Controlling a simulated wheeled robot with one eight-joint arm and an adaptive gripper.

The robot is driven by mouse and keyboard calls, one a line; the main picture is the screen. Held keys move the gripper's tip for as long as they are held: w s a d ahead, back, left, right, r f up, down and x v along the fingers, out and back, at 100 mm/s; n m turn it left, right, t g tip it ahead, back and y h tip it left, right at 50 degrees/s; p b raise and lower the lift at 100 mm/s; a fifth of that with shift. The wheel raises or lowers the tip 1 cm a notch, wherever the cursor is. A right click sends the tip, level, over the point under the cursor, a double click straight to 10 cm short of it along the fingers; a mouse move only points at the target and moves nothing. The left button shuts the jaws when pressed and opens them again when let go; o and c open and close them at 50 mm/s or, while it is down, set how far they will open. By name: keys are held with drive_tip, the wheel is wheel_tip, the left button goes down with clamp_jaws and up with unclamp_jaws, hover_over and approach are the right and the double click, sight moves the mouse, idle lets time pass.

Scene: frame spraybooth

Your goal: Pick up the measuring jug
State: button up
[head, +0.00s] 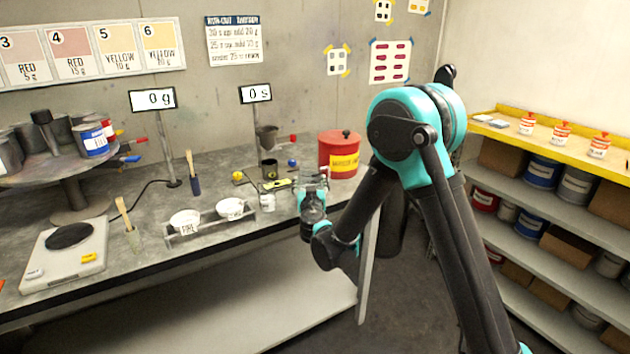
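A small pale container (267,202), possibly the measuring jug, stands upright on the grey bench (150,262) near its front edge. It is too small for me to make out a handle or scale. My gripper (313,180) is over the bench's right part, to the right of this container and apart from it. The gripper points away from the camera, and my wrist partly hides its fingers. I cannot tell whether they are open or hold anything.
Two white bowls (185,221) sit in a rack left of the container. A dark cup (269,170) stands below a funnel (267,136). A red drum (339,153) is behind my gripper. A scale (68,256) and can turntable (72,180) stand left. Loaded shelves (545,240) line the right wall.

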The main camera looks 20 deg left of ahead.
drive_tip(key=c, duration=1)
drive_tip(key=shift+c, duration=0.2)
